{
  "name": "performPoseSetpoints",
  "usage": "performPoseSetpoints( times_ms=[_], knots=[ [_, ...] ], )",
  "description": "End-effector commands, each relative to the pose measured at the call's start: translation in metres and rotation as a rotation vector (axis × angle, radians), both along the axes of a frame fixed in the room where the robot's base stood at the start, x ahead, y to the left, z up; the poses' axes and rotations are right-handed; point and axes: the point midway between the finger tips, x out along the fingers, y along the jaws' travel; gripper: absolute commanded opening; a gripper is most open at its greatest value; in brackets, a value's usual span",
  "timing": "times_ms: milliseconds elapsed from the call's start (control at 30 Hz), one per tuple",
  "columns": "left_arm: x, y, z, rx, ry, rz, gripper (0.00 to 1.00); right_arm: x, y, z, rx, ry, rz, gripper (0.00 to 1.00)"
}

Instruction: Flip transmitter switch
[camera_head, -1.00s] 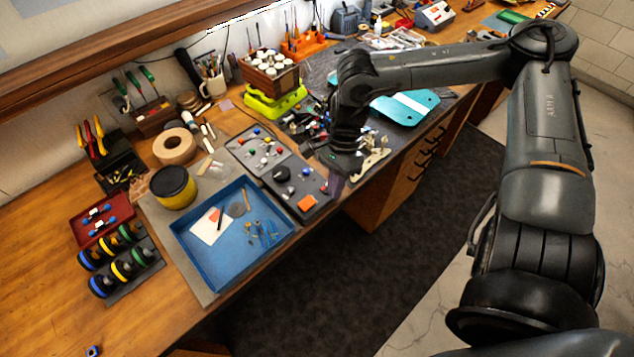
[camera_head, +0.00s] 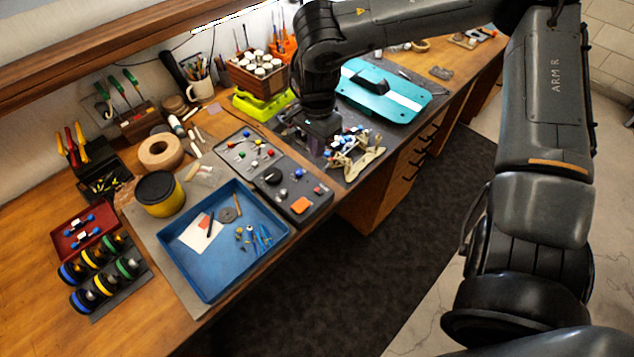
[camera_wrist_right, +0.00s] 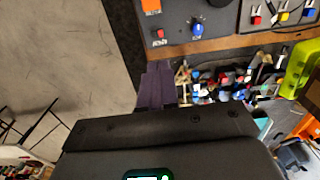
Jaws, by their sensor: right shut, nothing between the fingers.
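The dark control panel (camera_head: 278,207) that looks like the transmitter lies right of the blue tray, with a black knob, small red and blue controls and an orange patch. It also shows at the top of the right wrist view (camera_wrist_right: 180,30), with a red switch (camera_wrist_right: 159,33) and a blue one (camera_wrist_right: 197,28). My right gripper (camera_head: 322,145) hangs beyond the panel's right side, beside the car chassis (camera_head: 362,157). In the right wrist view its dark purple fingers (camera_wrist_right: 157,80) are shut and empty, apart from the switches. My left gripper is not in view.
A lighter panel (camera_head: 228,153) with coloured toggles lies behind the dark one. A blue tray (camera_head: 203,288) stands to its left. The bench's front edge is close to the panel.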

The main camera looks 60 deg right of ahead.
Motion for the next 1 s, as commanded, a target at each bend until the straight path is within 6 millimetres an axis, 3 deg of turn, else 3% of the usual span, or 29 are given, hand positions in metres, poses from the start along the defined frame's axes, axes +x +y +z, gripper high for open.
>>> performPoseSetpoints(
  times_ms=[267, 700, 1000],
  knots=[
    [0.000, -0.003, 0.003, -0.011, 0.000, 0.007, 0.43, -0.001, 0.000, -0.017, 0.002, 0.005, 0.000, 0.00],
    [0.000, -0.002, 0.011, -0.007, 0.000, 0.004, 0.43, -0.001, 0.000, -0.092, 0.002, 0.006, -0.001, 0.00],
    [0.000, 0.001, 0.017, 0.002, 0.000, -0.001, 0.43, -0.001, 0.000, -0.125, 0.001, 0.003, 0.000, 0.00]
  ],
)
